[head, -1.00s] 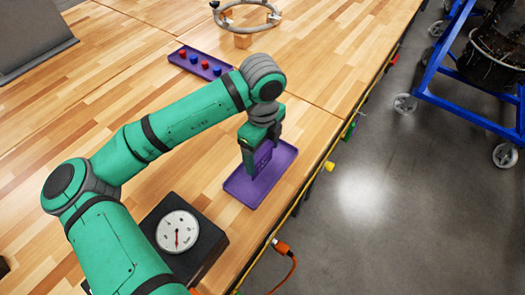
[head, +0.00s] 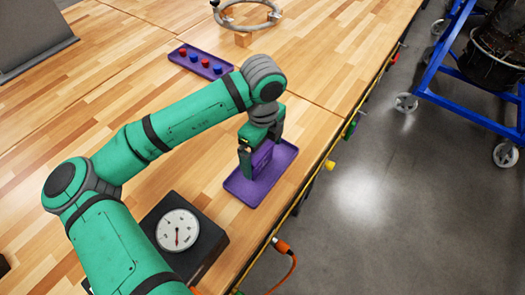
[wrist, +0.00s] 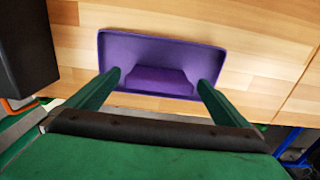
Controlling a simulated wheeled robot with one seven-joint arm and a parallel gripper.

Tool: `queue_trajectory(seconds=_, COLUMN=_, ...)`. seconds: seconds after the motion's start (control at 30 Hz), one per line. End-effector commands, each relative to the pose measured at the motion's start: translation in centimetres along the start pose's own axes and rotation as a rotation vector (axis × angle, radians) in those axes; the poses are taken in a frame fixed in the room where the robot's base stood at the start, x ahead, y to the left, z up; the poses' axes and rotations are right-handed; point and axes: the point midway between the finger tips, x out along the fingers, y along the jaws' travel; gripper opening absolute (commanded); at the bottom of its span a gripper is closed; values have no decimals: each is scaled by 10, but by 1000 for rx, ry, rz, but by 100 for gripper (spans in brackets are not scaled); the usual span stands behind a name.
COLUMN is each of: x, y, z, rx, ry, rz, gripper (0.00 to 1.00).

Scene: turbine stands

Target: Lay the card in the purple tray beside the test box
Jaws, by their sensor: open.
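The purple tray (head: 245,192) lies flat near the right edge of the bench, beside the test box. A purple card (head: 263,157) is between the fingers of my gripper (head: 260,168), over or in the tray; it also shows in the wrist view (wrist: 160,84). My gripper (wrist: 161,80) is open, with its fingers spread to either side of the card. The card's colour blends with the tray, so I cannot tell how far it leans or whether it touches the floor. The black test box (head: 208,252) has a white round dial (head: 178,230); its side shows at left in the wrist view (wrist: 22,50).
A narrow purple tray (head: 215,68) with red and blue knobs lies farther back. A metal ring (head: 246,16) stands on wooden blocks behind it. An orange cable (head: 290,265) hangs at the bench edge. A blue wheeled frame (head: 450,105) stands on the floor at right.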

Motion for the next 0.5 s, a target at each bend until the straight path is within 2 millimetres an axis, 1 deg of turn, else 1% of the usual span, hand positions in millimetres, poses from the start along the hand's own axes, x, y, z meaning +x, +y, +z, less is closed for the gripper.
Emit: queue_trajectory(seconds=0.5, x=-33, y=0, z=1, rx=0, ry=-2, rz=-1, gripper=100)
